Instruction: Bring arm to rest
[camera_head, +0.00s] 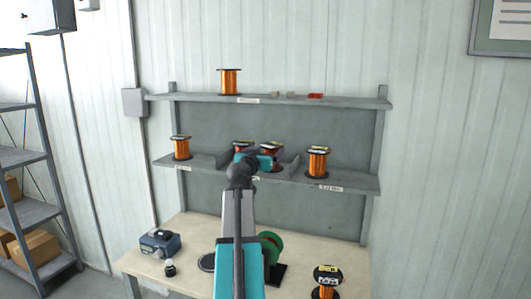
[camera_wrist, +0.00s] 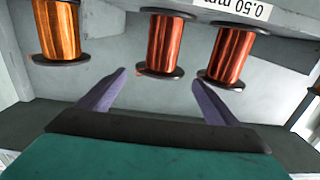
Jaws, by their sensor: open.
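My gripper (camera_head: 266,161) is at the middle shelf (camera_head: 345,182) of the rack, at the end of my raised arm. In the wrist view my gripper (camera_wrist: 158,77) is open, its two purple fingers spread with nothing held between them. A red-copper wire spool (camera_wrist: 166,44) stands beyond the gap between the fingertips. A second red-copper spool (camera_wrist: 231,52) is right of it, and an orange one (camera_wrist: 58,30) is at upper left. The label there reads upside down. In the head view my gripper partly hides the middle spools.
Orange spools stand at the shelf's left (camera_head: 181,149) and right (camera_head: 318,163), and one on the top shelf (camera_head: 229,83). The bench (camera_head: 195,232) below holds a blue device (camera_head: 160,242), a green round part (camera_head: 271,246) and a spool (camera_head: 327,284). A storage rack (camera_head: 38,211) stands left.

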